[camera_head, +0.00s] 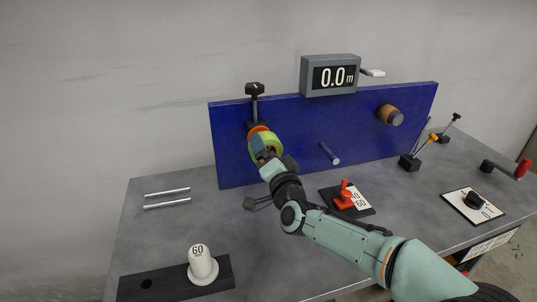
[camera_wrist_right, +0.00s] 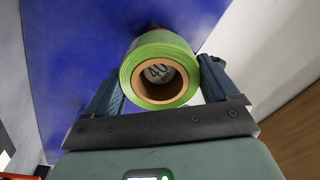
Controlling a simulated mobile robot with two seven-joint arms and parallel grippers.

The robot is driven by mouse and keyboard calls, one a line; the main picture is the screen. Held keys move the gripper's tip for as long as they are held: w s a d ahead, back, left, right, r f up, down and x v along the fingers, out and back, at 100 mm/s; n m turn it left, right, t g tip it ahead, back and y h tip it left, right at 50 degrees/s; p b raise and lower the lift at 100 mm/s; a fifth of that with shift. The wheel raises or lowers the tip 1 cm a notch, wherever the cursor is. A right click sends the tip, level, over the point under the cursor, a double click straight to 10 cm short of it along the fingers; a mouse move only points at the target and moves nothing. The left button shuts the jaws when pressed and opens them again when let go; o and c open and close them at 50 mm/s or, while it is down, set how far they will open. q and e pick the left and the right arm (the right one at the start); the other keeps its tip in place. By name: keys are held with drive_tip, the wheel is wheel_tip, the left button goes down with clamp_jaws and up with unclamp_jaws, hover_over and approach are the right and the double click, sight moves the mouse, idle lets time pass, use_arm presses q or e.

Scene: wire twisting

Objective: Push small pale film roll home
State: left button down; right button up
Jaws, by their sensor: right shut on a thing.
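The pale green film roll (camera_wrist_right: 160,70) has a brown core and faces the right wrist camera. A white end marked 40 (camera_wrist_right: 159,72) shows inside the core. My right gripper (camera_wrist_right: 163,85) has one finger on each side of the roll and is shut on it. In the head view the roll (camera_head: 269,142) is at the left part of the blue panel (camera_head: 300,125), just in front of an orange piece (camera_head: 257,129). My right gripper (camera_head: 266,160) partly covers it there. How far the roll sits along its support is hidden. My left gripper is not in view.
A bare peg (camera_head: 330,154) and a brown roll (camera_head: 390,115) are on the panel to the right. A display (camera_head: 331,76) reads 0.0 m. A white cylinder marked 60 (camera_head: 202,266) stands on a black base. A red-handled device (camera_head: 345,196) lies near my right arm.

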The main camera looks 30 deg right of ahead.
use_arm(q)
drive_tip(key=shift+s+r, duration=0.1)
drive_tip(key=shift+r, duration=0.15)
use_arm(e)
drive_tip(key=shift+x, duration=1.4)
drive_tip(key=o, duration=0.9)
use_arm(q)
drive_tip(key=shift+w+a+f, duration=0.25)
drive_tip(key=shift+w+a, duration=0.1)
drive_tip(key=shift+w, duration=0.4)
use_arm(e)
drive_tip(key=v, duration=1.3)
drive_tip(key=shift+s+a, duration=0.15)
drive_tip(key=shift+s, duration=0.1)
